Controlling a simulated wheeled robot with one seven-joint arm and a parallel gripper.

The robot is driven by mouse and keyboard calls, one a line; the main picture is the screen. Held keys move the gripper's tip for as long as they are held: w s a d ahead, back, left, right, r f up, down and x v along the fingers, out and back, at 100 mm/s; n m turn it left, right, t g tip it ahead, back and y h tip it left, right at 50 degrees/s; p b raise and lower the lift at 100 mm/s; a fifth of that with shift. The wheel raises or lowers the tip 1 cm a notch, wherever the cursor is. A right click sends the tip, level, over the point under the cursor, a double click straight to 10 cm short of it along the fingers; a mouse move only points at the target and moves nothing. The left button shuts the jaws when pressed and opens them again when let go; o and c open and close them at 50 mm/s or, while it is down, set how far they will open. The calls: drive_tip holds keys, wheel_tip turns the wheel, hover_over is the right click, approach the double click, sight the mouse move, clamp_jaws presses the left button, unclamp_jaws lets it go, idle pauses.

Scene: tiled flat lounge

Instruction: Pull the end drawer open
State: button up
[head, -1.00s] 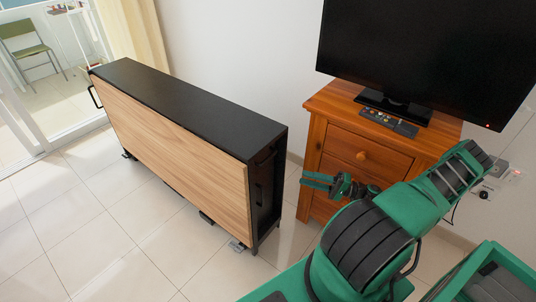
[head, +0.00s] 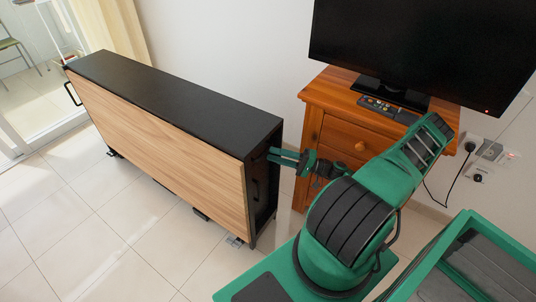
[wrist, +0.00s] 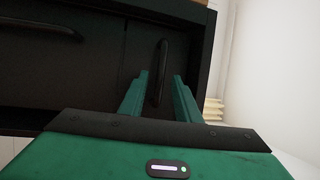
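A black cabinet (head: 180,86) with a wood-coloured long side stands at the left in the head view. Its narrow black end face (head: 264,208) carries dark bar handles. In the wrist view the drawer handle (wrist: 160,72) stands on the dark drawer front (wrist: 128,80), which looks shut. My gripper (head: 270,155) reaches the upper part of the end face. In the wrist view my gripper (wrist: 160,77) is open, with one finger on each side of the handle. I see gaps between the fingers and the bar; the tips' depth is hard to tell.
A second handle (wrist: 45,27) shows at the upper left in the wrist view. An orange wooden chest (head: 345,128) with a television (head: 420,45) stands to the right, close behind my arm. Tiled floor (head: 80,220) is clear in front of the cabinet.

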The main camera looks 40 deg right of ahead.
drive_tip(key=shift+x, duration=1.35)
clamp_jaws()
drive_tip(key=shift+s, duration=0.1)
